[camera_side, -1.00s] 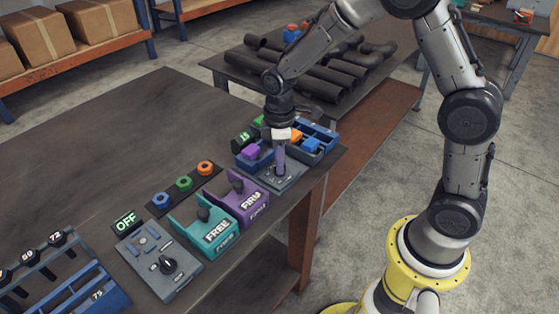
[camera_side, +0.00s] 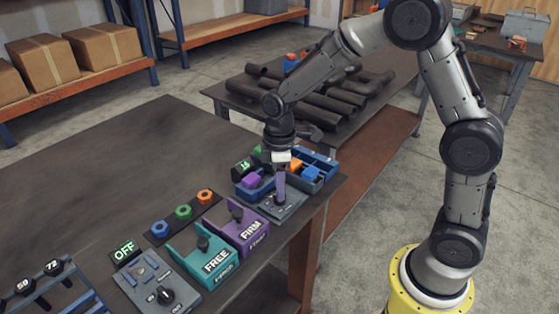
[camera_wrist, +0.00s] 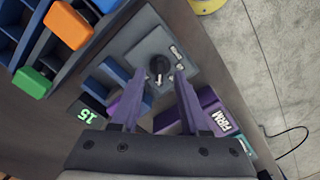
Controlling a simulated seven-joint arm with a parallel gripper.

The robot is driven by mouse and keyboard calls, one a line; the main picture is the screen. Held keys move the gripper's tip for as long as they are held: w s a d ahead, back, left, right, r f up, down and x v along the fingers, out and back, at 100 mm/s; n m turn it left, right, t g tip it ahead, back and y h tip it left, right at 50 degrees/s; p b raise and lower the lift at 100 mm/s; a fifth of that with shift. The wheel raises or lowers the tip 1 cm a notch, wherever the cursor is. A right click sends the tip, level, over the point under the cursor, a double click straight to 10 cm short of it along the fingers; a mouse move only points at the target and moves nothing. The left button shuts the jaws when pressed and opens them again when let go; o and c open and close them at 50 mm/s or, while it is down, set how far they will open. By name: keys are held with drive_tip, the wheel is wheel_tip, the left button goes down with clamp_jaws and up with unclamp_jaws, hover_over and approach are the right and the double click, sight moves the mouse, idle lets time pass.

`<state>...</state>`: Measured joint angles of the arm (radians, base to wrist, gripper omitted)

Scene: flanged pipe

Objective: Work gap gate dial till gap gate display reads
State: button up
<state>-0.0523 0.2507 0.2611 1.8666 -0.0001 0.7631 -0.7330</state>
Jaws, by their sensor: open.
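The gap gate dial (camera_wrist: 159,64) is a black knob on a grey panel (camera_wrist: 150,45) with small white labels around it. In the side view the panel (camera_side: 290,206) sits near the table's right end. A small black display (camera_wrist: 86,115) with green digits reads 15 in the wrist view; it also shows in the side view (camera_side: 244,166), too small to read surely. My gripper (camera_wrist: 161,77) has purple fingers, open, one on each side of the knob. In the side view my gripper (camera_side: 281,200) points straight down at the panel and hides the knob.
A purple FIRM block (camera_side: 240,226) and a teal FREE block (camera_side: 208,259) stand left of the panel. A grey switch box (camera_side: 158,288) and OFF display (camera_side: 125,250) are further left.

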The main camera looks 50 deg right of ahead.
wheel_tip(320, 180, up, 12)
idle(0.4)
drive_tip(key=shift+r, duration=0.15)
wheel_tip(320, 180, up, 5)
drive_tip(key=t, duration=0.2)
hover_over(290, 206)
drive_tip(key=s+r+m+t, duration=0.2)
drive_tip(key=s+r, duration=0.2)
drive_tip(key=s, duration=0.4)
drive_tip(key=s+f+m, duration=0.2)
drive_tip(key=s+m, duration=0.1)
drive_tip(key=s, duration=0.2)
drive_tip(key=s+d+f+m+t, duration=0.1)
drive_tip(key=s+f+m, duration=0.2)
drive_tip(key=s, duration=0.3)
drive_tip(key=shift+d+f+m+t, duration=0.2)
drive_tip(key=shift+f+m+t, duration=0.15)
drive_tip(key=shift+m, duration=0.15)
idle(0.6)
